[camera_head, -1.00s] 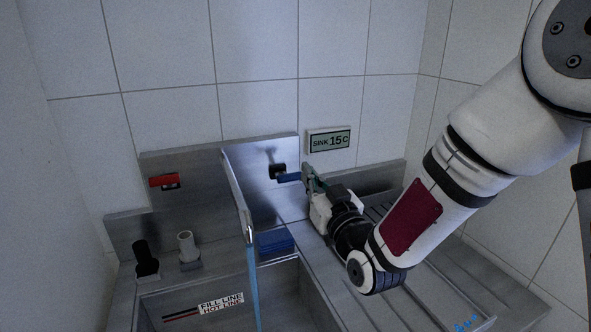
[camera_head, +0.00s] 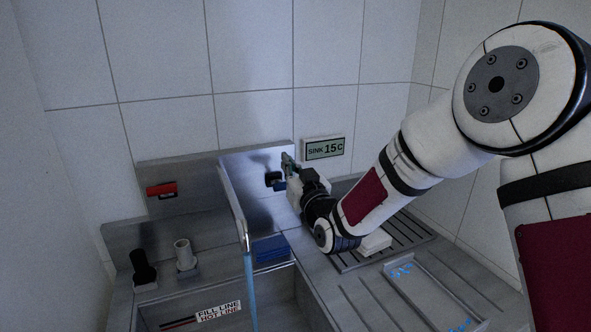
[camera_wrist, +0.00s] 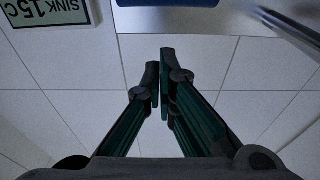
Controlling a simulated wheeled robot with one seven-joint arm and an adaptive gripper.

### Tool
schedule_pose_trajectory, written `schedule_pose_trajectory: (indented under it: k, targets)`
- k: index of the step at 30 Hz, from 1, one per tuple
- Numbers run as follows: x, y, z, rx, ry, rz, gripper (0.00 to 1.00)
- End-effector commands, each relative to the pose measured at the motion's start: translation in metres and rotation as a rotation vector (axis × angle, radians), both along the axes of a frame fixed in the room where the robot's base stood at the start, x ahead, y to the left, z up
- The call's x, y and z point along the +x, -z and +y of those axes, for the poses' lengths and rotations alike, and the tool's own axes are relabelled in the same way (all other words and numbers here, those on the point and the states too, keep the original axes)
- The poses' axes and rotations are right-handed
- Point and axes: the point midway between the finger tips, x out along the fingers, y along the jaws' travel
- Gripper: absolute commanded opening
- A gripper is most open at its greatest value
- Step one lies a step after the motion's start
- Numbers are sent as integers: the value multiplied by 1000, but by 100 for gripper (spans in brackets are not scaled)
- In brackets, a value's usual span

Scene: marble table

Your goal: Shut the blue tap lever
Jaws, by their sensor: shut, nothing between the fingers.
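The blue tap lever (camera_head: 280,186) is on the steel backsplash behind the sink, mostly hidden by my gripper in the head view. In the wrist view a blue bar, likely the lever (camera_wrist: 167,3), crosses the top edge. My gripper (camera_head: 288,160) is shut and empty, its fingertips pointing up beside the lever's black mount (camera_head: 272,179). The wrist view shows the fingertips (camera_wrist: 160,62) together, apart from the blue bar. I cannot tell whether another part of my gripper touches the lever. Blue water (camera_head: 250,285) runs from the spout (camera_head: 233,205).
A red lever (camera_head: 161,190) is on the backsplash at left. The display (camera_head: 324,148) reads "SINK 15C". A blue block (camera_head: 271,248) lies behind the basin. A white block (camera_head: 375,242) lies on the drain rack under my arm. Black (camera_head: 143,265) and white (camera_head: 184,255) cylinders stand at left.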

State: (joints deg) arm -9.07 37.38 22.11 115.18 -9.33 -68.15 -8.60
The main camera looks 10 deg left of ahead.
Motion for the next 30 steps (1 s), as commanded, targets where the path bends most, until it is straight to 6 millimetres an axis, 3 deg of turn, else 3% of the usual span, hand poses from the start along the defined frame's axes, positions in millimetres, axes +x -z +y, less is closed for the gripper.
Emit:
schedule_pose_trajectory:
  k: [3, 8, 22, 30]
  targets:
    - [-3, 19, -3, -1, 2, 6, 0]
    - [-5, 29, -4, -2, 1, 3, 0]
    - [-5, 32, -4, 0, 1, 1, 0]
    - [6, 37, -5, 19, 1, -28, 0]
